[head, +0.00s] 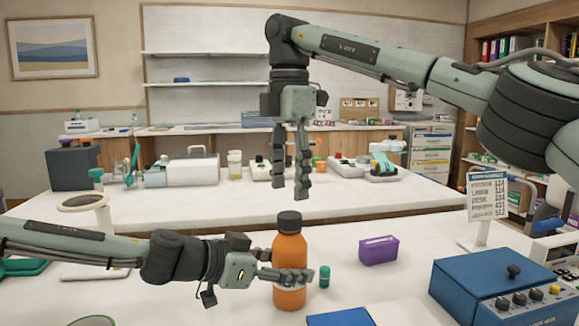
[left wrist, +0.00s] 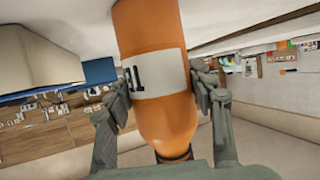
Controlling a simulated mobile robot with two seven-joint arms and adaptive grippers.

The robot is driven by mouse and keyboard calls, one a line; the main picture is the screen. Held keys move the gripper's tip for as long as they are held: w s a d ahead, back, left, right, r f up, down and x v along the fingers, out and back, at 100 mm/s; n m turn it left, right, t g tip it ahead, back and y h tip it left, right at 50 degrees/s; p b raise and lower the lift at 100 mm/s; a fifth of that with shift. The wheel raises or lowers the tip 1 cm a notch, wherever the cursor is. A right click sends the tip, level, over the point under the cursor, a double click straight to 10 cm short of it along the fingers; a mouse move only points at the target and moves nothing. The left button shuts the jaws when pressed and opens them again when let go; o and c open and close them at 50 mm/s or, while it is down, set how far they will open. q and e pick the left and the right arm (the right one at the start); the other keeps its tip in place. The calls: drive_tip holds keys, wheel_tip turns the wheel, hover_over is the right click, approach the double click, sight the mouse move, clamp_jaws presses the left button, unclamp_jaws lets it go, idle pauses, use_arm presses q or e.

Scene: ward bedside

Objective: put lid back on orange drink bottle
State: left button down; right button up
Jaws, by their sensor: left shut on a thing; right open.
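The orange drink bottle (head: 289,250) is upright at the front middle of the table. Its black lid (head: 289,221) sits on top of the neck; I cannot tell whether it is tight. My left gripper (head: 290,276) is shut around the bottle's lower body from the left. The left wrist view shows the bottle (left wrist: 165,110) between both fingers, with a pale label and a dark band at its neck. My right gripper (head: 291,180) points down above the lid, open and empty, with a small gap between. I cannot tell whether the bottle's base touches the table.
A small green-capped vial (head: 324,276) stands just right of the bottle. A purple box (head: 378,250) and a blue device with knobs (head: 490,283) are further right. A blue flat item (head: 340,317) lies in front. White tabletop is free behind the bottle.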

drive_tip(key=n, duration=0.7)
drive_tip(key=shift+r+n, duration=0.2)
drive_tip(key=shift+n, duration=0.2)
drive_tip(key=n, duration=0.7)
drive_tip(key=shift+r, duration=0.15)
drive_tip(key=n, duration=0.7)
drive_tip(key=shift+r+n, duration=0.15)
drive_tip(key=shift+n, duration=0.15)
drive_tip(key=n, duration=0.7)
drive_tip(key=shift+r, duration=0.15)
drive_tip(key=n, duration=0.4)
drive_tip(key=shift+r+n, duration=0.15)
drive_tip(key=shift+n, duration=0.25)
drive_tip(key=n, duration=0.5)
drive_tip(key=shift+r, duration=0.1)
drive_tip(key=n, duration=0.4)
drive_tip(key=shift+r+n, duration=0.1)
drive_tip(key=shift+n, duration=0.3)
drive_tip(key=n, duration=0.5)
drive_tip(key=shift+r+n, duration=0.1)
drive_tip(key=shift+n, duration=0.3)
